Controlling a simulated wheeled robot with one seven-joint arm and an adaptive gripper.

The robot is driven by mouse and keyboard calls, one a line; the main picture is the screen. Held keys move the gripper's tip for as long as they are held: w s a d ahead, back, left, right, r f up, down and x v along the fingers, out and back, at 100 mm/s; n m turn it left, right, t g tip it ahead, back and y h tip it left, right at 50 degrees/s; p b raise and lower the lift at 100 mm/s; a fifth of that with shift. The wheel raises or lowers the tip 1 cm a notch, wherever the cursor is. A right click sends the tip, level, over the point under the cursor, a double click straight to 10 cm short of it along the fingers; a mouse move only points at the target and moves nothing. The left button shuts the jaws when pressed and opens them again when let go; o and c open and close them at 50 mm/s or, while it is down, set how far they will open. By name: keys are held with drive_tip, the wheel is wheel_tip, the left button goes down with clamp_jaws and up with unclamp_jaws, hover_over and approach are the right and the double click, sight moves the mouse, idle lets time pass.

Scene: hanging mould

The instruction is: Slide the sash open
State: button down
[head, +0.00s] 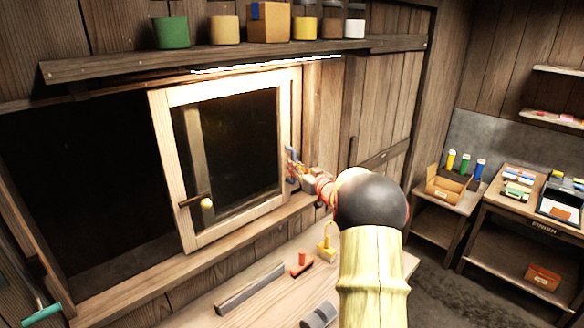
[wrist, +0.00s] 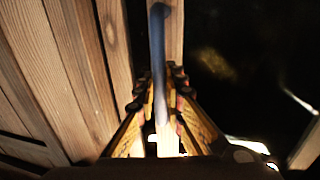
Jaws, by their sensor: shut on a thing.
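The sash (head: 170,165) is a pale wood frame around a dark pane, standing upright in the right part of the window opening. A latch with a round brass-coloured knob (head: 206,203) sits on its lower left. A blue bar handle (head: 291,153) is at its right edge. My gripper (head: 293,172) is at that edge, partly hidden by my arm. In the wrist view the blue-grey handle (wrist: 159,50) runs between the two fingers of my gripper (wrist: 160,88), which are shut on it.
Left of the sash the opening (head: 75,170) is dark. A shelf (head: 120,68) with several pots runs above. Below, a workbench (head: 255,305) holds a grey bar (head: 250,287), a red block (head: 301,266) and a yellow weight-like piece (head: 326,248). Plank wall (wrist: 75,70) lies beside the handle.

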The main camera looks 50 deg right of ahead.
drive_tip(key=c, duration=2)
unclamp_jaws()
drive_tip(key=shift+o, duration=0.5)
drive_tip(key=v, duration=1.2)
